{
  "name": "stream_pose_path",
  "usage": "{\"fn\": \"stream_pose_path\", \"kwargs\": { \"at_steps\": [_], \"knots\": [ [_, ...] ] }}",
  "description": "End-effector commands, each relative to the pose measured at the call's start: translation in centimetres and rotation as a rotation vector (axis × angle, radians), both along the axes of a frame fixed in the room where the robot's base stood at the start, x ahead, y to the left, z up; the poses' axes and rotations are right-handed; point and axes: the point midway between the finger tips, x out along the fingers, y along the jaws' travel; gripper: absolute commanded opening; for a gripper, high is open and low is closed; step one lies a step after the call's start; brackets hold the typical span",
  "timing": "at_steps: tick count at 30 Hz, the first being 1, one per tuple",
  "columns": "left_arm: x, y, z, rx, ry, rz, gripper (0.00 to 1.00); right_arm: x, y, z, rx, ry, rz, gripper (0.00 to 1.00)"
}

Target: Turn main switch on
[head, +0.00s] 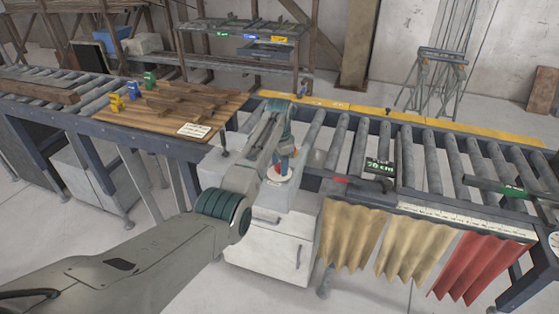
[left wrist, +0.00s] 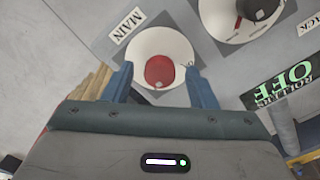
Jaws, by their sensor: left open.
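The main switch (left wrist: 159,72) is a red knob on a round white plate, with a "MAIN" label (left wrist: 127,27) beside it in the left wrist view. In the head view its white plate (head: 273,176) shows on top of the grey control box (head: 298,198). My left gripper (left wrist: 160,68) is open, its two blue fingers on either side of the red knob, with gaps between them and the knob. I cannot tell how far down the fingertips reach. In the head view the left gripper (head: 283,160) is over the switch and partly hides it. My right gripper is not in view.
A second dial (left wrist: 245,18) with a dark knob sits near the main switch. A display (left wrist: 283,85) reads "ROLLERS OFF" in green. The roller conveyor (head: 430,150) runs right behind the box. A wooden board (head: 165,112) with lumber lies at left. Curtains (head: 410,250) hang at right.

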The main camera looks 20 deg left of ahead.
Motion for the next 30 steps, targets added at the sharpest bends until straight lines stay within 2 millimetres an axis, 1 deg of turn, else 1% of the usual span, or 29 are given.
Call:
{"fn": "stream_pose_path", "kwargs": {
  "at_steps": [5, 6, 8, 12, 13, 23, 30],
  "knots": [
    [0.01, 0.01, -0.02, 0.000, 0.000, 0.000, 0.52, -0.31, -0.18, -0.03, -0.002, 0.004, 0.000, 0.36],
    [0.01, 0.01, -0.02, 0.000, 0.000, 0.000, 0.48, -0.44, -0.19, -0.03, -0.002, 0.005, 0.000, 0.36],
    [0.01, 0.01, 0.00, 0.001, -0.001, 0.000, 0.36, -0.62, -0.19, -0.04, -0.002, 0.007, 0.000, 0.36],
    [0.03, 0.01, 0.02, 0.000, -0.001, 0.000, 0.09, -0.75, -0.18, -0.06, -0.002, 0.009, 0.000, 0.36],
    [0.03, 0.01, 0.02, 0.000, -0.001, 0.000, 0.08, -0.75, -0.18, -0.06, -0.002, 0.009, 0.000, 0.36],
    [0.04, 0.01, 0.06, 0.000, -0.001, 0.046, 0.08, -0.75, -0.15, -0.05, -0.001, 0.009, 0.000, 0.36],
    [0.06, 0.01, 0.08, -0.001, -0.002, 0.192, 0.08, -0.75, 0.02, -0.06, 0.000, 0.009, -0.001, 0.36]
  ]
}}
